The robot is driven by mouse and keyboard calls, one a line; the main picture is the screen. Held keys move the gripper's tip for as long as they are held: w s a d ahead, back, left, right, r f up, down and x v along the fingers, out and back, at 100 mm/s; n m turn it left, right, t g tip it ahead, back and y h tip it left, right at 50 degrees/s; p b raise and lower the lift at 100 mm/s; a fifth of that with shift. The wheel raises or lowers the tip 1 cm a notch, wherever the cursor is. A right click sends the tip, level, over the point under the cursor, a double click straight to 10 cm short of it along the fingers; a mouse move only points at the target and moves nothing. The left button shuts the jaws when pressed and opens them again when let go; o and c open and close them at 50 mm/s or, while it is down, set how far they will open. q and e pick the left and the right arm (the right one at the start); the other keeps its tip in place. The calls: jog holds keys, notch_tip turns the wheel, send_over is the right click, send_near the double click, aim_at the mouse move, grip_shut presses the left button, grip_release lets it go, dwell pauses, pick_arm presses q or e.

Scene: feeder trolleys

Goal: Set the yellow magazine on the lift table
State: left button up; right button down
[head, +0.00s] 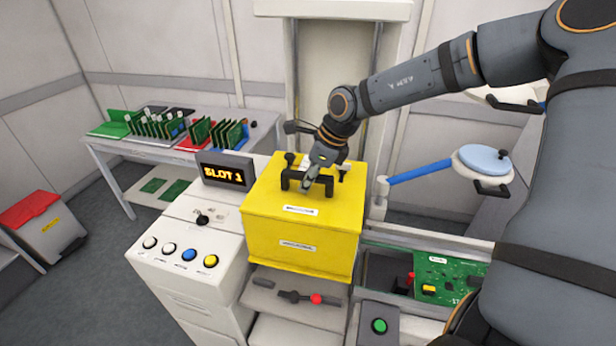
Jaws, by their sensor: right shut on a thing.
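The yellow magazine (304,228) is a box with two white labels and a black handle (290,180) on top. It is upright in the middle of the head view, beside the white control console. My right gripper (312,180) comes down from above and is shut on the magazine's handle. A grey surface (270,290) shows below the magazine's front; it may be part of the lift table. The magazine hides most of what lies under it, so I cannot tell whether it rests there or hangs just above. My left gripper is out of view.
The console (190,250) has several coloured buttons and a display (226,172) reading "SLOT 1". A lever with a red knob (316,299) is below the magazine. A green circuit board (450,272) lies right. A table (150,150) with board racks stands back left.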

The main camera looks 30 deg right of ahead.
aim_at(312, 191)
jog(key=shift+w+d+f, duration=0.4)
jog(key=shift+w, duration=0.1)
jog(key=shift+s+a, duration=0.1)
jog(key=shift+f+b, duration=1.1)
jog(key=shift+f, duration=1.65)
jog(key=shift+s+b, duration=0.1)
jog(key=shift+b, duration=0.4)
jog(key=shift+f, duration=0.1)
